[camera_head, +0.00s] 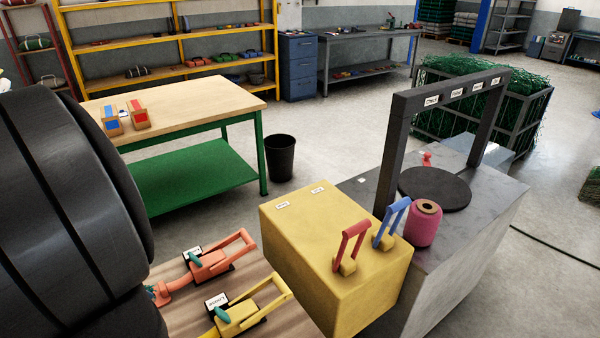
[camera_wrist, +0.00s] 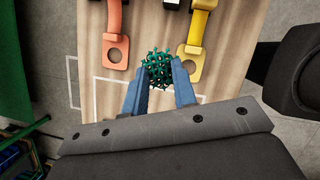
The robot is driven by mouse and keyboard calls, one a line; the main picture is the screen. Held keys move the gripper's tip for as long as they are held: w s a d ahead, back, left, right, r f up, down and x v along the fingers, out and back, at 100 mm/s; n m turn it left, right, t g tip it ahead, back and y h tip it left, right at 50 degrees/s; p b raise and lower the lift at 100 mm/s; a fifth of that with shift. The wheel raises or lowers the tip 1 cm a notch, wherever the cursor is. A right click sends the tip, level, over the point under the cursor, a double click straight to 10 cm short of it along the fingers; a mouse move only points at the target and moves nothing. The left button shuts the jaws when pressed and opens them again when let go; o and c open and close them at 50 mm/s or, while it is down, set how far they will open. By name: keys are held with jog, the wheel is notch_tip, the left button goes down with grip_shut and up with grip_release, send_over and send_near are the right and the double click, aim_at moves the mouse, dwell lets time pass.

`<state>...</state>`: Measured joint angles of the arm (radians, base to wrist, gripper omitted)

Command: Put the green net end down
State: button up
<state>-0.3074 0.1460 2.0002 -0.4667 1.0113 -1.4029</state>
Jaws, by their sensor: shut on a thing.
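The green net end (camera_wrist: 158,68) is a knobbly dark-green bundle between the blue fingertips of my gripper (camera_wrist: 160,82) in the wrist view. My gripper is shut on it. Below it is a wooden board (camera_wrist: 140,25) with white outlines. In the wrist view the net end appears between the looped ends of an orange device (camera_wrist: 116,45) and a yellow device (camera_wrist: 194,50). I cannot tell whether it touches the board. In the head view my dark arm hides my gripper; a small green patch (camera_head: 150,292) shows at its edge, perhaps the net end.
In the head view the orange (camera_head: 208,264) and yellow (camera_head: 240,315) lever devices stand on the board. A yellow box (camera_head: 335,260) with red and blue levers stands to the right, beside a grey frame (camera_head: 450,95). A workbench (camera_head: 190,95) and black bin (camera_head: 280,157) are behind.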

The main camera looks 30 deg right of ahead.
jog(key=w+d, duration=0.8)
jog(key=d, duration=0.2)
jog(key=shift+w+d+r, duration=0.25)
jog(key=w+d, duration=0.1)
jog(key=d, duration=0.4)
jog(key=w+d, duration=0.2)
jog(key=d, duration=0.3)
jog(key=w+d, duration=0.1)
jog(key=d, duration=0.4)
jog(key=shift+w+d, duration=0.3)
jog(key=shift+d, duration=0.1)
grip_shut()
jog(key=s+d, duration=0.4)
jog(key=d, duration=1.2)
jog(key=s+d, duration=0.4)
jog(key=d, duration=1.2)
notch_tip(320, 180, down, 5)
jog(key=shift+w+f, duration=0.1)
jog(key=shift+f, duration=0.1)
send_near(358, 197)
jog(key=f, duration=0.2)
jog(key=s+f, duration=0.1)
jog(key=f, duration=0.2)
jog(key=shift+s+f, duration=0.3)
jog(key=o, duration=1)
grip_release()
jog(key=shift+r, duration=0.1)
jog(key=v, duration=1.2)
